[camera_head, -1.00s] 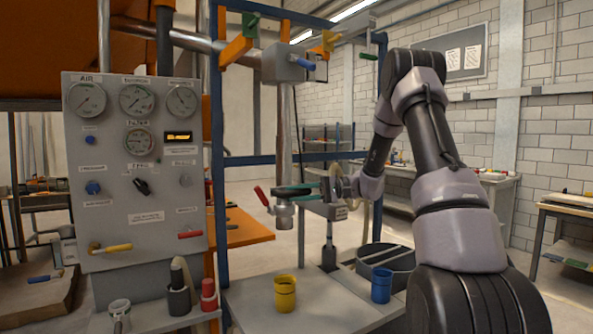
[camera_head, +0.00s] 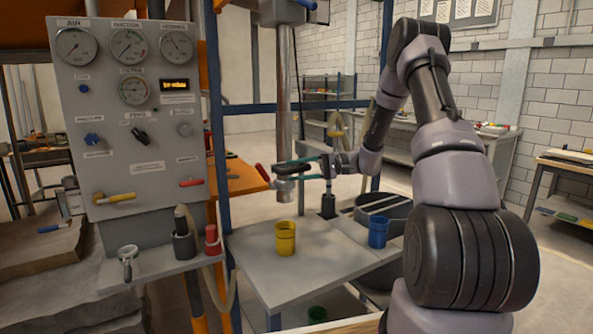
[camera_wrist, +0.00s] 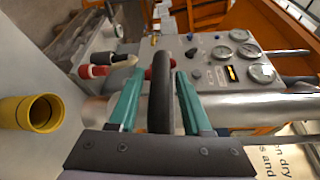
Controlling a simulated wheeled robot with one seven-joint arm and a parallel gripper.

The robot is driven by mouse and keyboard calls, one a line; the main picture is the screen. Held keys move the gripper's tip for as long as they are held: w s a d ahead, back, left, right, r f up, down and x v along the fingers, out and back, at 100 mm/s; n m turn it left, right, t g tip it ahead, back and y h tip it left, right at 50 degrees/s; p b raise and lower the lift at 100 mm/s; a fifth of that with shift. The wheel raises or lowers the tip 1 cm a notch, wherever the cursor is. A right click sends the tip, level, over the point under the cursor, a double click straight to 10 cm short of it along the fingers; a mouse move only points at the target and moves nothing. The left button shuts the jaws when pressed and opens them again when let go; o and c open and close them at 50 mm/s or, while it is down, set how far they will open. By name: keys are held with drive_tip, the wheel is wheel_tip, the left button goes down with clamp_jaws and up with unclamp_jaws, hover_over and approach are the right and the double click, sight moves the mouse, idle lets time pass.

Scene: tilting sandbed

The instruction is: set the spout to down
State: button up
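The spout (camera_head: 284,190) is the grey lower end of a vertical metal pipe, with a dark handle ending in red (camera_head: 263,172). It points down, above the yellow cup (camera_head: 285,240) in the picture. My gripper (camera_head: 292,166) is at the spout. In the wrist view, its teal fingers (camera_wrist: 161,72) lie on both sides of the dark handle bar (camera_wrist: 160,100). They appear shut on it, with their tips close to its sides. Contact at the tips is hard to see. The yellow cup also shows in the wrist view (camera_wrist: 42,113).
A grey panel (camera_head: 125,150) with gauges, knobs and levers stands at left. A blue cup (camera_head: 377,232) stands right of the yellow cup on the grey table (camera_head: 300,275). A round dark bin (camera_head: 385,205) is behind it. Blue frame posts (camera_head: 217,150) flank the pipe.

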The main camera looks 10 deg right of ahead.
idle(0.3)
drive_tip(key=d+r, duration=0.1)
drive_tip(key=d, duration=0.9)
drive_tip(key=shift+s+d, duration=0.35)
drive_tip(key=shift+d, duration=0.05)
drive_tip(key=s+a+r+n+g+h, duration=0.1)
drive_tip(key=s+a+r+h, duration=0.3)
drive_tip(key=s+r, duration=0.15)
drive_tip(key=s+a+r+g+h, duration=0.1)
drive_tip(key=s+a+r+h, duration=0.25)
drive_tip(key=s, duration=0.35)
drive_tip(key=s+d+r+m+t+h, duration=0.1)
drive_tip(key=s+r+t+h, duration=0.2)
drive_tip(key=s, duration=0.5)
drive_tip(key=s+d+r+m+t+h, duration=0.1)
drive_tip(key=s+r+t+h, duration=0.3)
drive_tip(key=s, duration=0.4)
drive_tip(key=shift+s+d+r+t, duration=0.3)
drive_tip(key=shift+r+t, duration=0.2)
drive_tip(key=shift+r, duration=0.4)
